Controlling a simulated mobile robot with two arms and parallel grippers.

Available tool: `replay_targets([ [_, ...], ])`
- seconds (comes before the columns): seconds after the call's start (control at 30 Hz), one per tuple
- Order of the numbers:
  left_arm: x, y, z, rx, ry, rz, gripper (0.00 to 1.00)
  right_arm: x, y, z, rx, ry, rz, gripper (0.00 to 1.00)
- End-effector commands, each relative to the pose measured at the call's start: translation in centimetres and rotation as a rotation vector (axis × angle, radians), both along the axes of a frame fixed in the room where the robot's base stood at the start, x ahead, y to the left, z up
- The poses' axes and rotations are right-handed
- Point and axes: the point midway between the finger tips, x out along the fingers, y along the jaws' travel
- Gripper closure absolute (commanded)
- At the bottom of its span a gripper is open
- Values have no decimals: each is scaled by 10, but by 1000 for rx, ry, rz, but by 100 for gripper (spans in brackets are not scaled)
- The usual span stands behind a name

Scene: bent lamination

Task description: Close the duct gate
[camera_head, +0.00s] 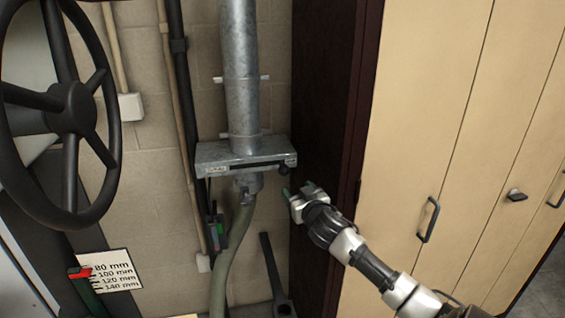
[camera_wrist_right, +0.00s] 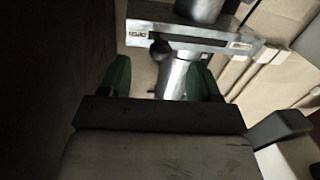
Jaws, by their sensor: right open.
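The duct gate (camera_head: 245,153) is a flat grey metal housing across the vertical galvanized duct (camera_head: 242,85). A dark slot runs along its front, with a small dark knob (camera_head: 283,168) near its right end. The gate (camera_wrist_right: 205,41) also shows in the right wrist view, with the round black knob (camera_wrist_right: 160,49) ahead of the fingertips. My right gripper (camera_head: 299,194) is just below and right of the knob, apart from it. In the wrist view its two green fingers (camera_wrist_right: 160,78) are spread with nothing between them. My left gripper is not in view.
A grey flexible hose (camera_head: 236,245) hangs below the gate. A dark cabinet side (camera_head: 325,100) and tan doors with handles (camera_head: 427,219) stand close on the right. A large black handwheel (camera_head: 72,105) is at the left, above a millimetre scale card (camera_head: 112,271).

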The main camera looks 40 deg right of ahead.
Motion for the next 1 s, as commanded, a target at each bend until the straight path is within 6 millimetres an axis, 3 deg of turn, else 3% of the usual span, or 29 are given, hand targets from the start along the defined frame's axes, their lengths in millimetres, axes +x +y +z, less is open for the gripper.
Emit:
replay_targets([
  [0.03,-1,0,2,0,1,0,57,1,1,12,-4,-19,3,37],
  [0.17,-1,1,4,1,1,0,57,6,-1,23,-3,-39,5,37],
  [0.7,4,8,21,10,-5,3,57,81,-27,22,-2,-36,4,37],
  [1.0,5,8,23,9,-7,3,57,101,-34,20,-4,-35,5,37],
])
